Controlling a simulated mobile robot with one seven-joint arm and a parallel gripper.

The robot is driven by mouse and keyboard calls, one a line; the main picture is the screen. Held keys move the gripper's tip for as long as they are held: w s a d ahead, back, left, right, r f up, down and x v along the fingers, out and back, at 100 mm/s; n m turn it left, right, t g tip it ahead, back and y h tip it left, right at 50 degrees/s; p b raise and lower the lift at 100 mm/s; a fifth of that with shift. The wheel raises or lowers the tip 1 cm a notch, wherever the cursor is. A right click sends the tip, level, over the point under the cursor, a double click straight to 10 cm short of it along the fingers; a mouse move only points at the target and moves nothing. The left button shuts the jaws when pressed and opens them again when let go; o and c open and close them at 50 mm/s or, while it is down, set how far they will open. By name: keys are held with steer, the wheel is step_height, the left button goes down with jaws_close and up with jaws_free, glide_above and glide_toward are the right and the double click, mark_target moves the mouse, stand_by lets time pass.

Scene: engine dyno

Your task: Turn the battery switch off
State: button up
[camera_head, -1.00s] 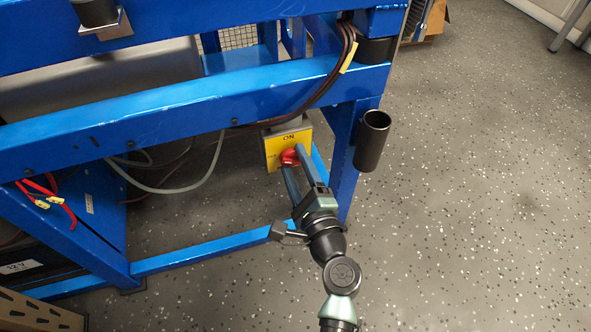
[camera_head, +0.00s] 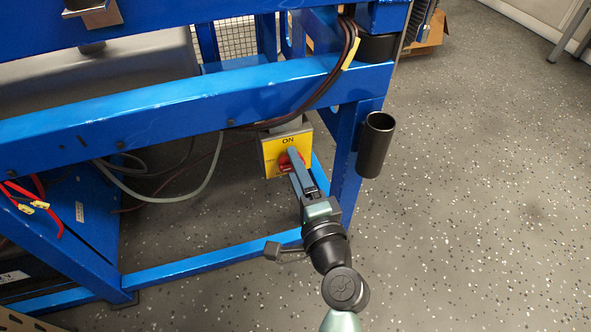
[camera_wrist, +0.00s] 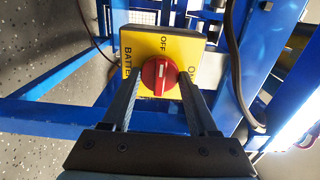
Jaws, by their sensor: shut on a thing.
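The battery switch is a red rotary knob (camera_head: 284,162) on a yellow plate (camera_head: 270,155), fixed low on the blue frame. In the wrist view, the red knob (camera_wrist: 160,76) sits between the two fingers of my gripper (camera_wrist: 161,84), which is shut on its sides. The knob's white line runs up and down there, pointing to the word OFF above it. ON is at the plate's right edge. In the head view, ON is at the top of the plate, and my gripper (camera_head: 293,160) hides part of the knob.
A blue frame beam (camera_head: 190,105) runs above the switch. A black tube (camera_head: 376,145) is fixed to the post right of it. Grey and dark cables (camera_head: 205,185) hang to the left. The speckled floor (camera_head: 480,200) at right is clear.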

stand_by(0.3)
steer(key=o, duration=1.3)
steer(key=shift+o, duration=0.2)
steer(key=p+v, duration=0.3)
steer(key=v, duration=1)
